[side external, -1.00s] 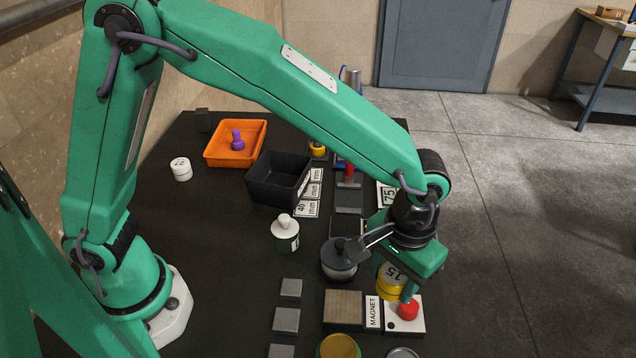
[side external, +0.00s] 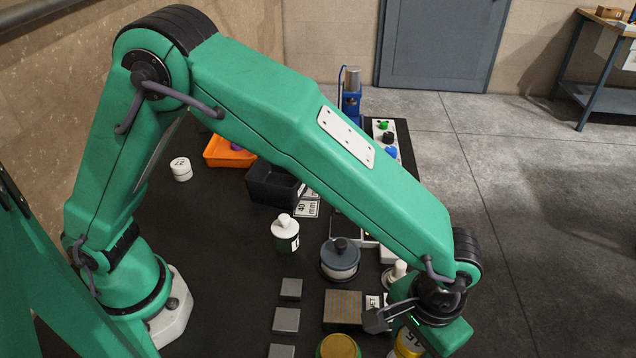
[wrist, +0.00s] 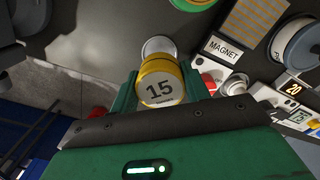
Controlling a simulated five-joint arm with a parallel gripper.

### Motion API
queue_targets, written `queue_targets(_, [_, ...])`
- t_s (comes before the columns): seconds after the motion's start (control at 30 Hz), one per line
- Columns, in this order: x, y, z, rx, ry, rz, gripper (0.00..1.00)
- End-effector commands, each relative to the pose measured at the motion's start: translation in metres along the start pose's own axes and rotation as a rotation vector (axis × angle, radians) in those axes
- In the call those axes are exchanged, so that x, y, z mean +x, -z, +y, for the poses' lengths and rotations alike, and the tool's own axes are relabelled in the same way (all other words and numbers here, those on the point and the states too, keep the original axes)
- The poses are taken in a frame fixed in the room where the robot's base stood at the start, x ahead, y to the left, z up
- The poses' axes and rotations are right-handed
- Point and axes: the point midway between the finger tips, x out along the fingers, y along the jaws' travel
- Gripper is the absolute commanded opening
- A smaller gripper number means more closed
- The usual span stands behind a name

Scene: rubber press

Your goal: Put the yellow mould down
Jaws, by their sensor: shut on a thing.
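The yellow mould (wrist: 158,72), a short cylinder with a white face marked 15, is held between the two fingers of my gripper (wrist: 161,88) in the wrist view. In the side view the mould (side external: 408,343) shows at the bottom edge, partly hidden by my gripper (side external: 425,338). A round silver-grey disc (wrist: 158,45) shows just beyond the mould in the wrist view. I cannot tell whether the mould touches it or hangs above it.
A MAGNET label (wrist: 222,50) and a striped block (side external: 343,307) lie near the gripper. A round gold-topped, green-rimmed thing (side external: 338,346) stands at the front. A grey-lidded pot (side external: 340,262) and a white-capped bottle (side external: 285,238) stand behind. Grey plates (side external: 286,320) lie left.

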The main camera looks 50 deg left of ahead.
Motion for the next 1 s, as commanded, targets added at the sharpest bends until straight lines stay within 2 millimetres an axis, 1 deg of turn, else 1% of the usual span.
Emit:
queue_targets(0.1, [0.008, 0.001, 0.0, 0.0, 0.0, 0.0, 0.17])
queue_targets(0.27, [0.01, 0.001, 0.0, 0.0, -0.001, 0.001, 0.17])
queue_targets(0.37, [0.014, 0.001, 0.0, 0.0, 0.0, 0.0, 0.17])
queue_targets(0.6, [0.04, 0.001, 0.001, 0.0, 0.001, -0.001, 0.17])
queue_targets(0.7, [0.047, 0.001, 0.001, 0.0, 0.001, -0.001, 0.17])
queue_targets(1.0, [0.049, 0.002, 0.001, 0.0, -0.001, 0.001, 0.17])
